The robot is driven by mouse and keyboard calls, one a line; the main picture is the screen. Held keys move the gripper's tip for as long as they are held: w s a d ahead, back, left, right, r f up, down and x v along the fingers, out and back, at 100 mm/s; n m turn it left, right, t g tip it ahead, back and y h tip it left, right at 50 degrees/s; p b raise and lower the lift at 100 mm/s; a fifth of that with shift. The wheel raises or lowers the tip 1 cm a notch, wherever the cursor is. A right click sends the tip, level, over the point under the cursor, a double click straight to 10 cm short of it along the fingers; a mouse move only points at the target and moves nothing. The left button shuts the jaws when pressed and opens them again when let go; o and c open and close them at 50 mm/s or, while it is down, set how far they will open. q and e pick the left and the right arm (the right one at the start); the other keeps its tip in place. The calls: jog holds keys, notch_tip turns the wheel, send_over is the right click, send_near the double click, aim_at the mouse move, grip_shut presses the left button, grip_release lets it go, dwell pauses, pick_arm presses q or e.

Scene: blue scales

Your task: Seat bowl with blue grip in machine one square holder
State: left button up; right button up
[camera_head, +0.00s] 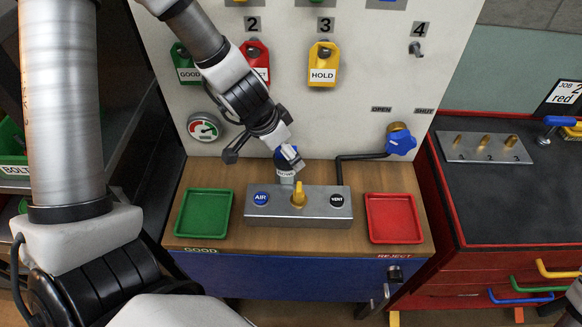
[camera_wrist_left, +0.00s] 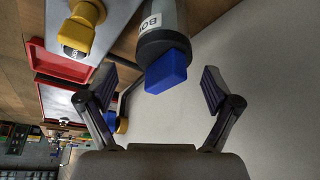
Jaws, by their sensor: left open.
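The bowl, a grey cylinder (camera_wrist_left: 160,35) with a white label cut off at "BO", has a square blue grip (camera_wrist_left: 167,72) facing the wrist camera. In the head view its labelled body (camera_head: 286,172) stands behind the grey valve block, partly hidden by my gripper. My left gripper (camera_head: 268,153) is open at the bowl. In the left wrist view the fingers (camera_wrist_left: 160,82) are spread on either side of the blue grip, with gaps on both sides. I cannot make out a square holder or a number one on the panel. My right gripper is not in view.
The grey block (camera_head: 322,212) has a yellow lever. A green tray (camera_head: 179,234) lies left and a red tray (camera_head: 396,241) right. A blue valve handle (camera_head: 400,142) and black pipe are behind. The panel holds a gauge (camera_head: 203,127) and tags, including a yellow HOLD tag (camera_head: 322,66).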

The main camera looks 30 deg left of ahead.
aim_at(283, 158)
pick_arm(q)
jog(key=f+b, duration=0.1)
jog(key=f, duration=0.1)
jog(key=f+b, duration=0.2)
jog(key=shift+w+a, duration=0.2)
jog(key=shift+w+f, duration=0.1)
jog(key=shift+w, duration=0.05)
jog(key=shift+w+d, duration=0.15)
jog(key=shift+d, duration=0.05)
jog(key=shift+r, duration=0.2)
jog(key=c, duration=1.4)
jog(key=shift+c, duration=0.2)
jog(key=shift+r, duration=0.1)
